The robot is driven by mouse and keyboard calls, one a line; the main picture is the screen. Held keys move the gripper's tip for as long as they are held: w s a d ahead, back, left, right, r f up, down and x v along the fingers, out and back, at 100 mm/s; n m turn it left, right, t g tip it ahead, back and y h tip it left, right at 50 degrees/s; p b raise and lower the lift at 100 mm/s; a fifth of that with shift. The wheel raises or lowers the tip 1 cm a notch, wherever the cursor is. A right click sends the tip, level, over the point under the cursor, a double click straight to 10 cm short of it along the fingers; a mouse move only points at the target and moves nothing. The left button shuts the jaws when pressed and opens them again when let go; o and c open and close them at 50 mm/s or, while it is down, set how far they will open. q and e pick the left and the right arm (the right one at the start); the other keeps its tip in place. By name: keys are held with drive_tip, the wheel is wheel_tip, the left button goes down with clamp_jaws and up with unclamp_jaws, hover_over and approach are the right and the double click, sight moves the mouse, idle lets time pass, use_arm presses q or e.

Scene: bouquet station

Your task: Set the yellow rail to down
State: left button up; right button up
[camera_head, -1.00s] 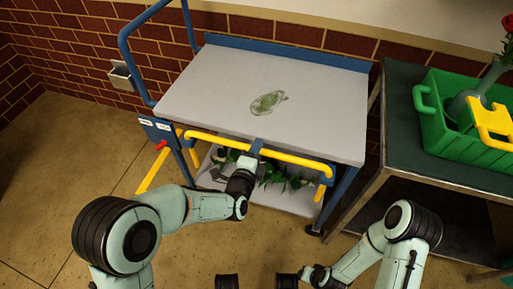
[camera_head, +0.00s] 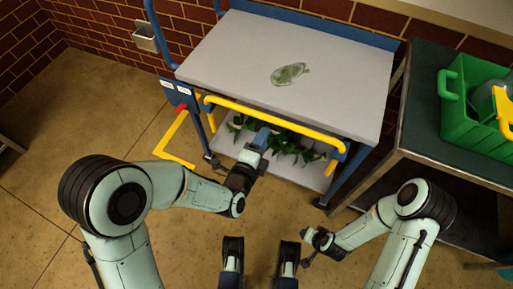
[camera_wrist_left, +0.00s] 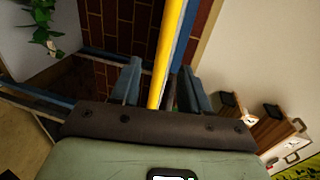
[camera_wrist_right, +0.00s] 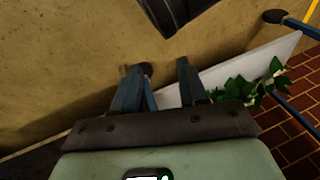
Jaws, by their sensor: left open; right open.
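The yellow rail (camera_head: 275,118) runs along the front of the grey-topped blue trolley, just below the top's front edge. It also shows in the left wrist view (camera_wrist_left: 170,45), passing between the two fingers in the picture. My left gripper (camera_head: 263,136) is open, in front of and just below the middle of the rail in the head view; it does not look closed on it. My right gripper (camera_wrist_right: 160,80) is open and empty over the floor, low in front of the trolley.
A panel with a red knob (camera_head: 181,107) and white labels is at the trolley's left front corner. Green plants (camera_head: 285,147) lie on the lower shelf, and a clear wrap (camera_head: 289,74) on top. A dark table with a green crate (camera_head: 470,120) stands right. Floor at left is clear.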

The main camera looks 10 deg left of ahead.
use_arm(q)
drive_tip(key=v, duration=0.4)
use_arm(e)
drive_tip(key=shift+s+a+r+g, duration=0.15)
drive_tip(key=shift+s, duration=0.2)
drive_tip(key=shift+s+a+r+g, duration=0.15)
drive_tip(key=shift+s, duration=0.2)
use_arm(q)
drive_tip(key=shift+f, duration=0.1)
